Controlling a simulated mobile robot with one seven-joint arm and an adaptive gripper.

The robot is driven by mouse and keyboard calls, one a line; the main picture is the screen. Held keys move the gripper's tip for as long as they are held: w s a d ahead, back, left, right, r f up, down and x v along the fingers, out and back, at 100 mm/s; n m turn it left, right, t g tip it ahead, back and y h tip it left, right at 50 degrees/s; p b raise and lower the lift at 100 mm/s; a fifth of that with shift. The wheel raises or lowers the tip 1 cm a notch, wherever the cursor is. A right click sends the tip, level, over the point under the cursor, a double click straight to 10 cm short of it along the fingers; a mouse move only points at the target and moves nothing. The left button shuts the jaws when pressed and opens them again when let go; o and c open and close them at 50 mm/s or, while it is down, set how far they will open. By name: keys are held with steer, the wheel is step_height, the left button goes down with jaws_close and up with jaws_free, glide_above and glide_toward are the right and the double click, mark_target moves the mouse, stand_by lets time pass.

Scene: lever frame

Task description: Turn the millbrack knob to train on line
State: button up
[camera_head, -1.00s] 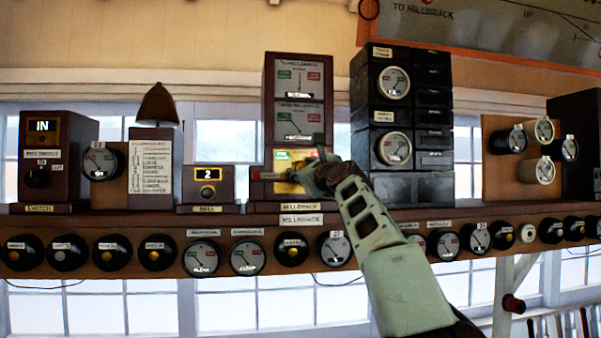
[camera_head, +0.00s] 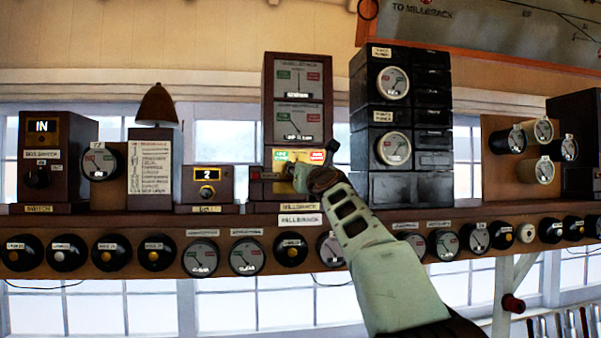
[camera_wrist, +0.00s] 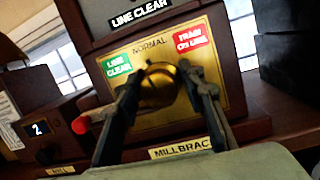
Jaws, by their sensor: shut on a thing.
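The millbrack knob (camera_wrist: 158,88) is a round brass knob on a yellow plate (camera_wrist: 150,122) marked NORMAL at the top, LINE CLEAR in green at left and TRAIN ON LINE in red at right. My gripper (camera_wrist: 158,82) has its two dark fingers shut on either side of the knob, which partly hides between them. In the head view, my gripper (camera_head: 302,178) is at the plate on the lower front of the tall brown millbrack box (camera_head: 268,110). A LINE CLEAR label (camera_wrist: 138,17) sits above the plate. I cannot tell the knob's exact pointing.
A red-tipped part (camera_wrist: 81,124) sticks out left of the plate. A bell box showing 2 (camera_head: 207,190) stands on the shelf at left; a black stack with dials (camera_head: 393,150) stands close at right. Several round gauges and knobs line the shelf's front.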

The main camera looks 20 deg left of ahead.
steer(key=shift+w+a+f+m, duration=0.15)
steer(key=shift+a+f+m, duration=0.1)
steer(key=shift+f+m, duration=0.4)
steer(key=shift+m+t+h, duration=0.3)
steer(key=shift+m+h, duration=0.5)
steer(key=shift+m, duration=1.65)
steer(key=o, duration=1.4)
steer(key=shift+a+r, duration=0.15)
steer(key=o, duration=0.4)
steer(key=shift+r, duration=0.1)
steer(key=shift+o, duration=1.3)
steer(key=shift+d+r, duration=0.15)
steer(key=shift+d, duration=0.05)
